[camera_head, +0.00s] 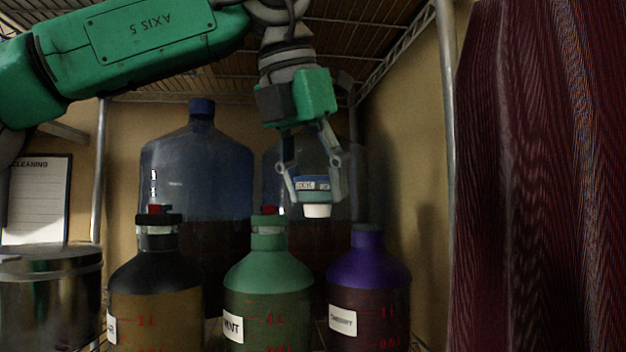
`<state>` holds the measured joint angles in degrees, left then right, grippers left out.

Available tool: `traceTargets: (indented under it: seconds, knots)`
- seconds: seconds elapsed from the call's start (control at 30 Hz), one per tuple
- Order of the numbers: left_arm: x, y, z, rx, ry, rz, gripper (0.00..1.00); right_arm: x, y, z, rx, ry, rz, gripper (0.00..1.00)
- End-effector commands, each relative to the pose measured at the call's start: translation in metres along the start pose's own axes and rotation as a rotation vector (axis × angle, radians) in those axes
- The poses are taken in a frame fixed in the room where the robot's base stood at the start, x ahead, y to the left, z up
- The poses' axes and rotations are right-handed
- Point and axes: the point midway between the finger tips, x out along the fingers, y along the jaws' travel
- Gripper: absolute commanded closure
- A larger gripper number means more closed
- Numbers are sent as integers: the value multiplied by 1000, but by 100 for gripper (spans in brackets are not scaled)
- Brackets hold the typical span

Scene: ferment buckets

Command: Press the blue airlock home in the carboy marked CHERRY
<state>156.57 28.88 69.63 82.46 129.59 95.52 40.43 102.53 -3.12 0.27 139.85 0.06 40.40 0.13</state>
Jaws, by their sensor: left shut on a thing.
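My left gripper (313,184) comes down from the top and is shut on the blue airlock (312,183). The airlock has a white lower end that points down, clear below the fingers. The purple-topped carboy (368,268) stands at the front right, below and to the right of the held airlock. Its blurred label seems to read CHERRY. No airlock shows on its neck. The airlock is above neck height and apart from this carboy, between it and the green carboy. My right gripper is not in view.
A green carboy (267,278) marked MINT and a black-topped carboy (155,275) stand to the left, each with a red piece on top. Large blue bottles (197,165) stand behind. A metal pot (50,295) is at left, a shelf post (449,150) and dark red curtain (540,180) at right.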

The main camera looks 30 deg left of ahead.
Motion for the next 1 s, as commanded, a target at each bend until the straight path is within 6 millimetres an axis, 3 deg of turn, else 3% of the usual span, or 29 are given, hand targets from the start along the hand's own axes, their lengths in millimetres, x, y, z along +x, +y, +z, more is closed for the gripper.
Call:
traceTargets:
  seconds: [1.0]
  knots:
    - [13, 0, 28, 1, 0, 1, 93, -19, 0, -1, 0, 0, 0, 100]
